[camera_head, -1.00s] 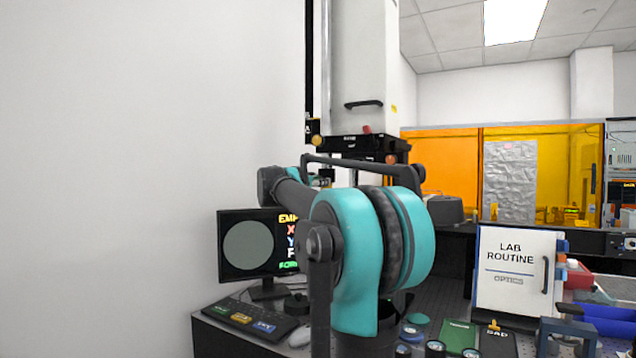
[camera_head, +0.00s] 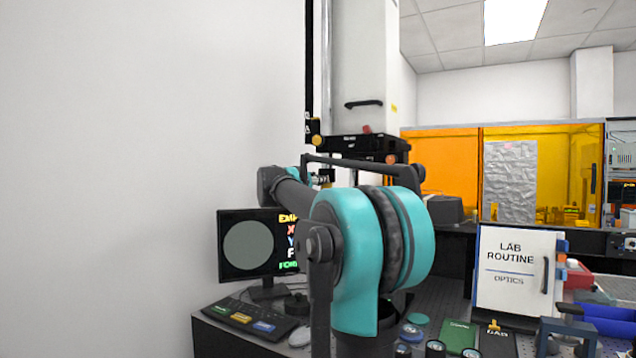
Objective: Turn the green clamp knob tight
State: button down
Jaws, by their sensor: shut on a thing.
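My arm fills the middle of the view and blocks much of the instrument behind it. My gripper (camera_head: 321,178) shows only as a small grey part beyond my teal wrist, close to the front of the tall white interferometer column (camera_head: 365,75), below its black carriage. It is shut at the spot where the clamp is hidden. The green clamp knob itself cannot be made out; my arm and the dark handle frame (camera_head: 360,163) cover that spot.
A monitor (camera_head: 248,246) and a keypad (camera_head: 250,318) stand at left. The white wall at left is bare.

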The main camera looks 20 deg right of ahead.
jog(key=shift+n, duration=1.1)
jog(key=c, duration=1.2)
grip_release()
jog(key=v, duration=1.2)
